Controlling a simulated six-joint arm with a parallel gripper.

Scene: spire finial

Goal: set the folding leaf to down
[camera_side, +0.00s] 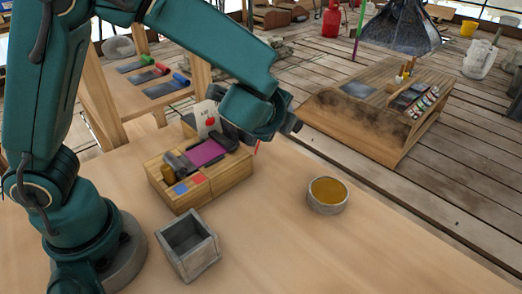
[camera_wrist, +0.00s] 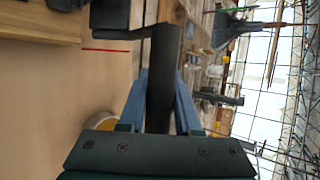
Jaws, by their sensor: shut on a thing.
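A wooden box (camera_side: 178,192) stands on the table, with a magenta panel (camera_side: 205,153) and dark parts on its top. My gripper (camera_side: 228,138) is at the box's back right, low over its top. In the wrist view its blue fingers (camera_wrist: 163,75) close around a dark bar, which looks like the folding leaf (camera_wrist: 163,95). A dark arm joins this bar to a dark plate (camera_wrist: 110,18) beside the box. The leaf looks raised, but its exact angle is hard to tell. My gripper hides much of it in the side view.
A grey open box (camera_side: 202,262) stands in front of the wooden box. A round bowl with amber contents (camera_side: 327,194) stands to the right. The table's front right is clear.

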